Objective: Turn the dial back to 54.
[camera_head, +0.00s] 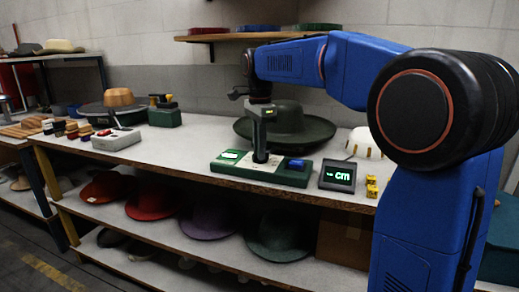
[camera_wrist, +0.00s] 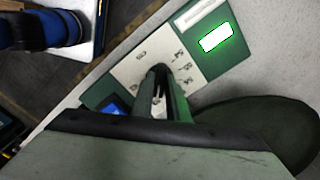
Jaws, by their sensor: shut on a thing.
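A green control panel (camera_head: 290,178) with a pale face lies near the front edge of the workbench. My gripper (camera_head: 260,156) points straight down onto the middle of it. In the wrist view my gripper (camera_wrist: 163,88) is shut on the dial (camera_wrist: 160,68), which is mostly hidden between the fingers. A black display (camera_head: 338,176) beside the panel shows green "cm" after a dash-like mark.
A dark green hat (camera_head: 287,124) stands right behind the panel. Yellow pieces (camera_head: 372,187) and a white dome (camera_head: 364,143) are to the right. A grey box (camera_head: 116,138) and a wooden block are to the left. Bare bench lies between them. Coloured hats fill the shelf below.

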